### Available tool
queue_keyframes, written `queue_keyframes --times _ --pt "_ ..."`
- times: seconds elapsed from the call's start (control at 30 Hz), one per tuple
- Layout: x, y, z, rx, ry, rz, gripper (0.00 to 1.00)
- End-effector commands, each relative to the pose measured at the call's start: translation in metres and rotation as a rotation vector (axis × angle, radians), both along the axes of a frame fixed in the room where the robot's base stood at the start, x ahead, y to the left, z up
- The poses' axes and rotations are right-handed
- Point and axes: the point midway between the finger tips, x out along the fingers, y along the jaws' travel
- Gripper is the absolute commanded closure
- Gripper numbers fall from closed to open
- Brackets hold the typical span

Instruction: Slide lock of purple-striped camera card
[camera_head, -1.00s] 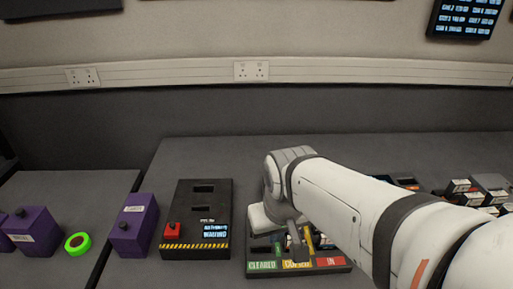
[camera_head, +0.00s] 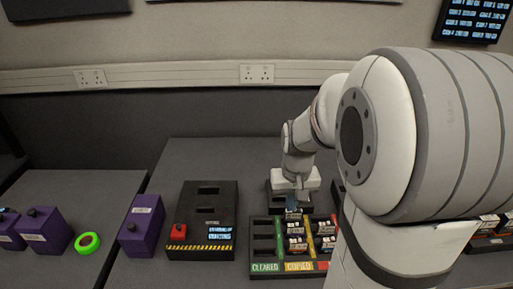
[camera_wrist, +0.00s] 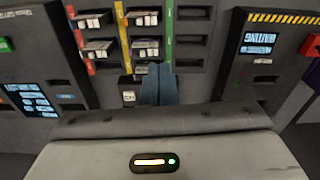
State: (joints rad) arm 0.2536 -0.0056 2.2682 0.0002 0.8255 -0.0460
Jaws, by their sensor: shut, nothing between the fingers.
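My gripper (camera_head: 293,206) is shut and empty, just behind the card tray (camera_head: 254,240). In the wrist view its blue-grey fingers (camera_wrist: 159,84) are together, over the tray's far edge. A dark block with a white label (camera_wrist: 128,95) is right beside the fingers; I cannot tell whether they touch. Several camera cards sit in the tray's columns, among them one in the middle column (camera_head: 297,244). A black unit (camera_head: 274,203) lies behind the tray, partly hidden by my gripper.
A black device with a red button (camera_head: 179,231) stands left of the tray. Purple boxes (camera_head: 140,226) and a green ring (camera_head: 87,243) lie further left. My arm hides the table's right side. The grey table behind the black device is clear.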

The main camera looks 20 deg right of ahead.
Motion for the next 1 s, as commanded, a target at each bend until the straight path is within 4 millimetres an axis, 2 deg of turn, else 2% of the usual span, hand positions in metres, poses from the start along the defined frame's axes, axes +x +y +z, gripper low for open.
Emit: queue_keyframes --times 0.1,0.27,0.47,0.8,1.0 --pt "0.014 -0.022 -0.012 0.009 0.034 -0.043 1.00" --pt "0.021 -0.035 -0.023 0.014 0.051 -0.066 1.00" --pt "0.022 -0.036 -0.035 0.016 0.053 -0.069 1.00" --pt "0.021 -0.036 -0.075 0.016 0.052 -0.069 1.00" --pt "0.021 -0.036 -0.084 0.015 0.052 -0.069 1.00"
